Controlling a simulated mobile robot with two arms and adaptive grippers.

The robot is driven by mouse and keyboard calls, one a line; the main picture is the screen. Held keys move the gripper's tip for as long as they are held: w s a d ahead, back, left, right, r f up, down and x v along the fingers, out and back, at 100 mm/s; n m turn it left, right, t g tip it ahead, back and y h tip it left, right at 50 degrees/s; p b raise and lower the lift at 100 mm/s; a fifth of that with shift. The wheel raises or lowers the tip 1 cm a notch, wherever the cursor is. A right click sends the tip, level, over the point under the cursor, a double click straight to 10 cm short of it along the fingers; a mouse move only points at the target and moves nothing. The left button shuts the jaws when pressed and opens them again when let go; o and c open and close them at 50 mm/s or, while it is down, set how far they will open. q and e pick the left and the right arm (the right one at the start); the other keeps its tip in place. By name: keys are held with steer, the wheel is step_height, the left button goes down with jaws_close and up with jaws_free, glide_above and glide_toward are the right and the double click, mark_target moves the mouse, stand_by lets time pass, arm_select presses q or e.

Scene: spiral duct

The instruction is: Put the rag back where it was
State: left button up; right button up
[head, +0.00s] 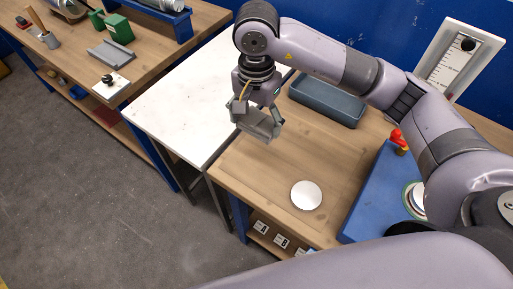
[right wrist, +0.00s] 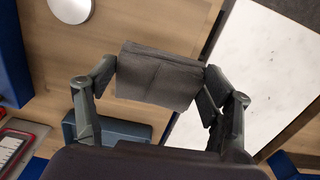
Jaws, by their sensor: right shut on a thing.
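The rag (right wrist: 158,78) is a folded dark grey cloth, held between the two fingertips of my right gripper (right wrist: 162,82) in the right wrist view. In the head view the right gripper (head: 259,123) hangs pointing down over the left end of the wooden bench, near the white table, with the grey rag (head: 265,127) at its fingers. The rag appears to be above the bench top, though the exact gap is hard to tell. My left gripper is not in view.
A blue-grey tray (head: 330,104) stands at the back of the wooden bench (head: 262,185). A white disc (head: 306,195) lies nearer the front. A blue board (head: 372,205) and a red-topped object (head: 398,138) are to the right. The white table (head: 180,107) is bare.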

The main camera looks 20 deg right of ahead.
step_height(320, 180, down, 8)
steer(key=shift+f+p, duration=0.2)
steer(key=shift+p, duration=0.8)
step_height(320, 180, down, 4)
steer(key=shift+f+p, duration=0.1)
steer(key=shift+p, duration=0.5)
steer(key=shift+f, duration=0.2)
steer(key=shift+f, duration=0.15)
steer(key=o, duration=1.1)
